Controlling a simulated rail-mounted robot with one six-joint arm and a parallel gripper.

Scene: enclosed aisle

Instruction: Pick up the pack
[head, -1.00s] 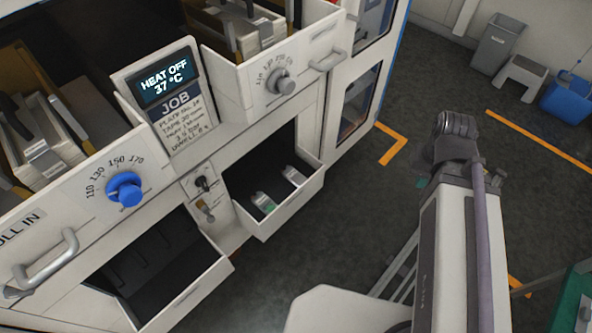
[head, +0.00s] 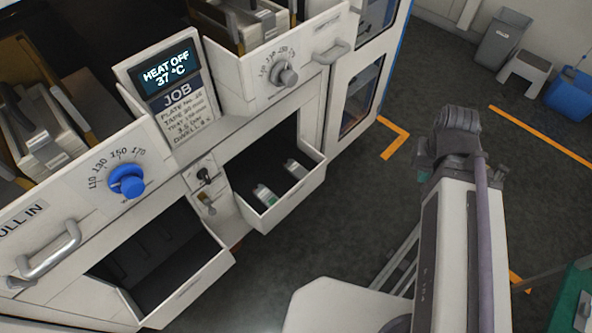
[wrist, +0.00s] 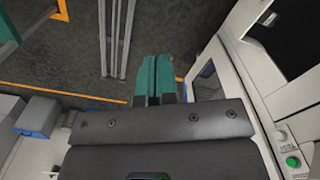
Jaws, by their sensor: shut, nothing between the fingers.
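Two small white packs lie in the open lower right drawer (head: 290,209) of the cabinet in the head view. I cannot tell which one the task means. My gripper (wrist: 158,62) shows in the wrist view as two teal fingers close together with nothing between them. It is away from the drawer, over the dark floor. In the head view my arm hides the fingers. No pack is clear in the wrist view.
An open lower left drawer (head: 185,292) looks empty. Upper trays with a blue knob (head: 127,181) and a grey knob (head: 285,75) stick out above. A job display (head: 165,75) stands between them. A bin (head: 503,42), stool (head: 525,72) and blue container (head: 570,95) stand far right.

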